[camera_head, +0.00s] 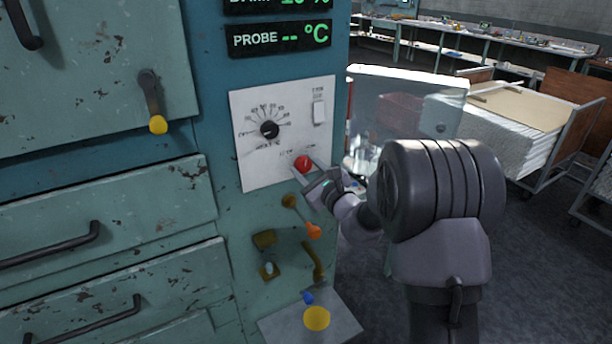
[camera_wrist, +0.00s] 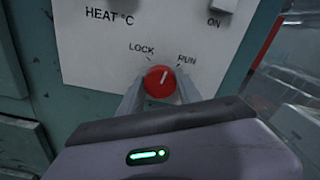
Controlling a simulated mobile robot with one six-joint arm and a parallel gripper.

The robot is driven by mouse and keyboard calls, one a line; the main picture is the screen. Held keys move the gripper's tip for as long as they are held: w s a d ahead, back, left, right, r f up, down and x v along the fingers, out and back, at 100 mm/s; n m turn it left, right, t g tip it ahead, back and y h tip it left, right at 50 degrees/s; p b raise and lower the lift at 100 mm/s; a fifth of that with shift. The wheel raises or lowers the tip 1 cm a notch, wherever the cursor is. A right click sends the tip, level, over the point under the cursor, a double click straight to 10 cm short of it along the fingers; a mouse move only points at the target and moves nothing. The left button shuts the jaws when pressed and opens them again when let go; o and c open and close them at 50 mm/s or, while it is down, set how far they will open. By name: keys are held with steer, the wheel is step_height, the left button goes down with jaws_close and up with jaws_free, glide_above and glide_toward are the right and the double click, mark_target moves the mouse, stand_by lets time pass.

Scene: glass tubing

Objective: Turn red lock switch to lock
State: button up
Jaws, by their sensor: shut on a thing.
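The red lock switch (camera_head: 303,163) is a round knob low on the white control panel (camera_head: 262,95). In the wrist view the red lock switch (camera_wrist: 157,83) sits below the printed words LOCK, to its upper left, and RUN, to its upper right. Its white mark points up and slightly right, between the two words. My gripper (camera_wrist: 160,92) is shut on the knob, with one grey finger on each side. In the head view my gripper (camera_head: 310,172) reaches the panel from the lower right and covers part of the area around the knob.
A black dial (camera_head: 269,129) and a white rocker switch (camera_head: 319,112) share the panel. Below are an orange-tipped lever (camera_head: 313,231) and a small shelf (camera_head: 340,318) with a yellow disc (camera_head: 317,318).

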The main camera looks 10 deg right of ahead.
steer(key=n+b, duration=0.4)
steer(key=n, duration=0.1)
steer(key=shift+f+n+b, duration=0.2)
steer(key=shift+n+b, duration=0.1)
steer(key=shift+b, duration=0.1)
steer(key=n, duration=0.4)
steer(key=shift+r+n+b, duration=0.15)
steer(key=shift+n+b, duration=0.15)
steer(key=shift+b, duration=0.05)
steer(key=shift+n, duration=0.3)
steer(key=o, duration=1.4)
steer(key=shift+c, duration=0.2)
steer(key=shift+s, duration=0.1)
steer(key=p+v, duration=0.2)
steer(key=v, duration=1.5)
steer(key=shift+s, duration=0.15)
